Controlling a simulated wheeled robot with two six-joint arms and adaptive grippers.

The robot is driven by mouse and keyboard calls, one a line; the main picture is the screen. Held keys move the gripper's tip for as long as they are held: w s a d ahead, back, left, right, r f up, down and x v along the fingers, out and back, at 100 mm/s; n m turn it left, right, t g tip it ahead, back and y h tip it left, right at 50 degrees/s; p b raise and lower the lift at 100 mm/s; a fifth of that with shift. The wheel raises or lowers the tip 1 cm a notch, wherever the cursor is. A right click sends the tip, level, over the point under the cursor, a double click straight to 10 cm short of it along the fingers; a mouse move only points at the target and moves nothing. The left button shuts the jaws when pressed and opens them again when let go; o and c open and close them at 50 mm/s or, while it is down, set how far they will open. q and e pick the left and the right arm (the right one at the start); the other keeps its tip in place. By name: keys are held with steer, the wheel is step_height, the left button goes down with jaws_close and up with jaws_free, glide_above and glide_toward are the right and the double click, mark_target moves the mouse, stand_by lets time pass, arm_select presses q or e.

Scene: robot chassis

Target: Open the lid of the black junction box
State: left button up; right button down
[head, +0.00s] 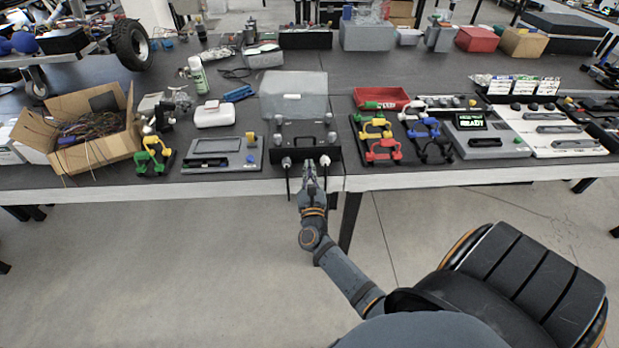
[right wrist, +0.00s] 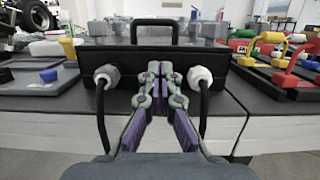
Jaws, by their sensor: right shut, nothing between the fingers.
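The black junction box (head: 275,155) stands at the table's front edge in the head view. Its dark front (right wrist: 131,62) fills the middle of the right wrist view. A black handle (right wrist: 155,22) rises above it there. A grey cable gland sits on the left of the front and a white one (right wrist: 200,77) on the right, each with a black cable hanging down. A grey, partly see-through panel (head: 293,84) shows behind the box; I cannot tell whether it is the lid. My right gripper (head: 311,166) is shut and empty between the glands, before the front. Contact is unclear.
Left of the box are a grey panel device (head: 246,160), a white case (head: 214,115) and a cardboard box (head: 107,146) of wires. To the right lie a tray of coloured handles (head: 358,139) and a red bin (head: 380,97). The floor before the table is clear.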

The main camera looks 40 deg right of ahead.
mark_target(309, 148)
steer(key=shift+x, duration=1.15)
steer(key=w+r+p, duration=0.1)
steer(key=d+r+p, duration=0.1)
steer(key=r, duration=0.1)
steer(key=shift+w, duration=0.4)
steer(key=shift+r, duration=0.5)
